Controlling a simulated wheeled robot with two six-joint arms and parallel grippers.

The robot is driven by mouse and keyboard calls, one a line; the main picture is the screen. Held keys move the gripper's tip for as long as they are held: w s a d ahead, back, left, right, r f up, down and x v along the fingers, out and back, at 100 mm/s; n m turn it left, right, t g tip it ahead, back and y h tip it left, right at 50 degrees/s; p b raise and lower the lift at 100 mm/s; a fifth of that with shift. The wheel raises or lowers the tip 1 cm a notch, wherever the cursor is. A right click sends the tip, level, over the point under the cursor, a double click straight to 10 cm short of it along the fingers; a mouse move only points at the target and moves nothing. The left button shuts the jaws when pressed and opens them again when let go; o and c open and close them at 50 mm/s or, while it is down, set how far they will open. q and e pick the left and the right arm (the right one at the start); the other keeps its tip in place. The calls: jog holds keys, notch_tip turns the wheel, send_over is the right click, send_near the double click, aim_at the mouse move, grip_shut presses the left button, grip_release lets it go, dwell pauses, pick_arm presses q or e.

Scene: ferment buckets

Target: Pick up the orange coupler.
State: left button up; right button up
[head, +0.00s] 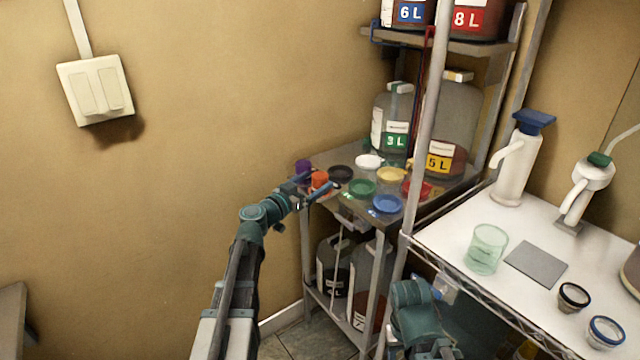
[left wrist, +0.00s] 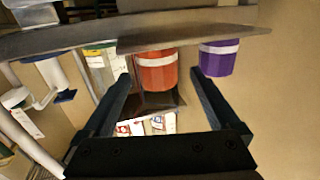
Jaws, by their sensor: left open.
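The orange coupler (head: 320,180) stands near the left end of the small metal shelf. In the left wrist view, which is upside down, it is an orange-red cylinder (left wrist: 156,76) with a white band. My left gripper (head: 313,187) is open at the coupler, with one finger on each side in the head view. In the left wrist view its fingers (left wrist: 160,82) lie left and right of the coupler, with gaps on both sides. Whether the fingers reach fully around it is unclear. My right arm shows low in the head view; its jaws cannot be made out.
A purple coupler (head: 302,167) stands close beside the orange one, also in the left wrist view (left wrist: 219,58). A dark lid (head: 341,173), a green lid (head: 362,188) and a blue lid (head: 387,204) lie nearby. A metal post (head: 424,130) rises to the right.

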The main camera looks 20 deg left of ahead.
aim_at(326, 174)
pick_arm(q)
jog(key=shift+x, duration=2.75)
jog(key=shift+s+d+r, duration=0.1)
grip_shut()
